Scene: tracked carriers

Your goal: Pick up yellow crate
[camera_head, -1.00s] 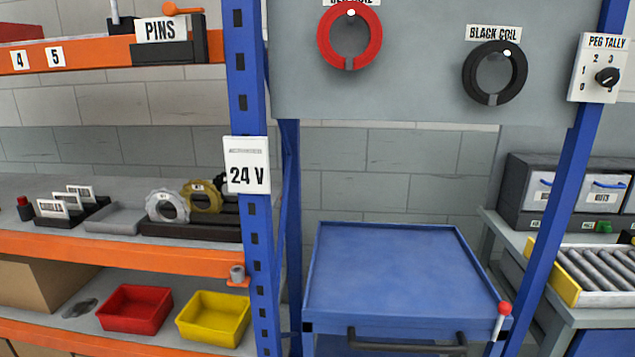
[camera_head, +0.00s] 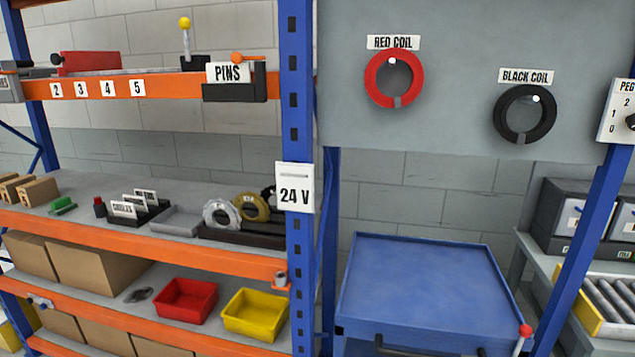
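The yellow crate (camera_head: 253,331) is a small open-topped bin on the lower shelf of the rack, just left of the blue upright. It looks empty. A red crate (camera_head: 186,316) of the same kind stands to its left, a small gap apart. Neither of my grippers shows in the head view.
The blue upright (camera_head: 300,265) with a 24 V sign stands close to the right of the yellow crate. The orange beam (camera_head: 150,246) of the shelf above runs over the crates. Cardboard boxes (camera_head: 85,268) stand to the left. A blue cart (camera_head: 430,285) with a bare top stands to the right.

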